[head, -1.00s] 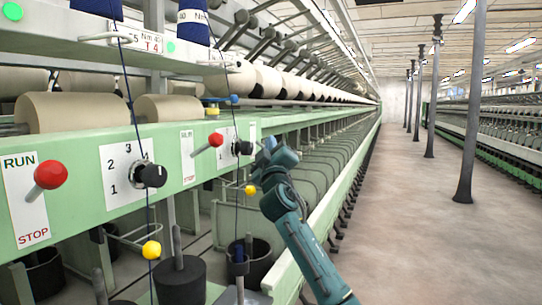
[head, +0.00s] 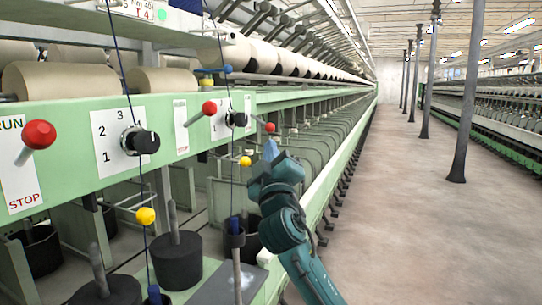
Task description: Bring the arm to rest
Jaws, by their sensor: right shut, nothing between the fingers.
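My right arm comes up from the bottom centre of the head view. Its gripper (head: 270,149) is shut and empty, with its blue fingertips pointing up. It shows in front of the green machine rail, just below a small red knob (head: 269,127) and right of a yellow ball (head: 245,161) on a dark cord. I cannot tell whether it touches anything. My left gripper is not in view.
A green spinning frame (head: 70,130) fills the left, with a red RUN/STOP lever (head: 39,134), a black dial (head: 140,141), a second red lever (head: 208,107) and hanging cords. Black cans (head: 176,258) stand below. The aisle floor (head: 410,230) at right is clear up to grey columns (head: 466,110).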

